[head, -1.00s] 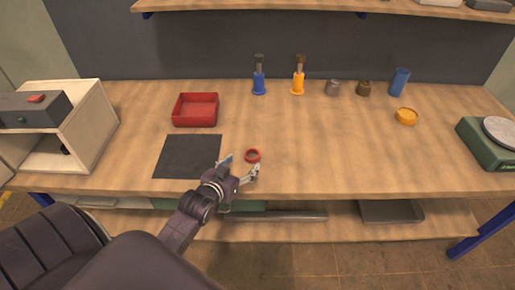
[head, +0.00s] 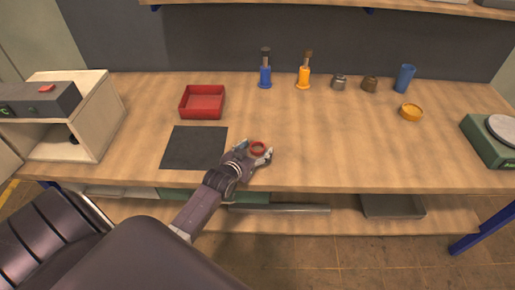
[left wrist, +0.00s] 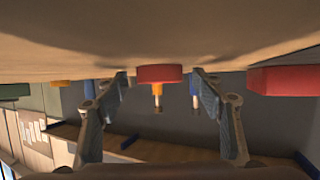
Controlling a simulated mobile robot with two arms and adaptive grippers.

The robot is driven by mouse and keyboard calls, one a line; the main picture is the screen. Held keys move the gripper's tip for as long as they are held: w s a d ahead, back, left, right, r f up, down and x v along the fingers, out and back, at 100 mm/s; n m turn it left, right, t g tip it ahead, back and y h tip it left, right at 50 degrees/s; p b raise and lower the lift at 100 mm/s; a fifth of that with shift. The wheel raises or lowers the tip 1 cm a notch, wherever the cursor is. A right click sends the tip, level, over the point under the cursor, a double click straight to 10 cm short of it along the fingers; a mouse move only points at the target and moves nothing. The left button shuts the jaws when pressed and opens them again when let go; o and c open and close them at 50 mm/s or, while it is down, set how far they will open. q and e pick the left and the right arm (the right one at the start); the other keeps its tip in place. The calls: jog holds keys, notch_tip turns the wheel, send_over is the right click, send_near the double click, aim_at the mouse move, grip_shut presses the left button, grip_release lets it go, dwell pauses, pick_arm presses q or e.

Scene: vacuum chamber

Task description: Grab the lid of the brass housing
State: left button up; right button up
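A small round red piece (head: 258,143), ring-like from above, lies on the table at mid front. My left gripper (head: 259,154) is open, low over the table, with its fingers around the red piece. In the left wrist view, which is upside down, the red piece (left wrist: 160,73) sits between the two spread fingertips (left wrist: 162,82), with a gap on each side. A brown, brass-toned cylinder (head: 370,85) stands at the back right. A shallow yellow round piece (head: 410,113) lies in front of it. I cannot tell which piece is the housing's lid. My right gripper is out of view.
A red tray (head: 202,114) and a dark mat (head: 194,160) lie left of my gripper. Blue (head: 265,75) and orange (head: 304,75) tools, a grey cylinder (head: 339,82) and a blue cup (head: 404,77) stand behind. A green scale (head: 487,146) is at right. The table's centre right is clear.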

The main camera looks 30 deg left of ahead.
pick_arm(q)
jog(key=c, duration=0.9)
